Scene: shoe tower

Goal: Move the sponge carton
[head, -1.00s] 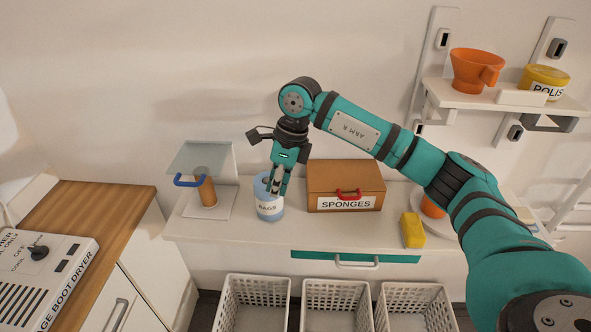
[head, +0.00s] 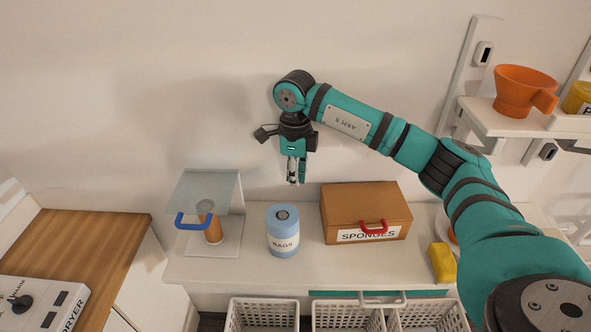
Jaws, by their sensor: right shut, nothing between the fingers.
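The sponge carton (head: 367,206) is a brown box with a red handle and a white "SPONGES" label on its front. It stands on the white counter (head: 300,259), right of the middle. My right gripper (head: 296,182) points down, shut and empty, above the back of the counter. In the picture it is left of the carton and above the blue bags canister (head: 283,238); it looks apart from both. My left gripper is not in view.
A clear-covered stand with a blue handle (head: 194,221) and an orange cylinder is at the counter's left. A yellow sponge-like block (head: 441,262) is right of the carton. White baskets (head: 262,314) stand below. An orange mug (head: 523,91) sits on the wall shelf.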

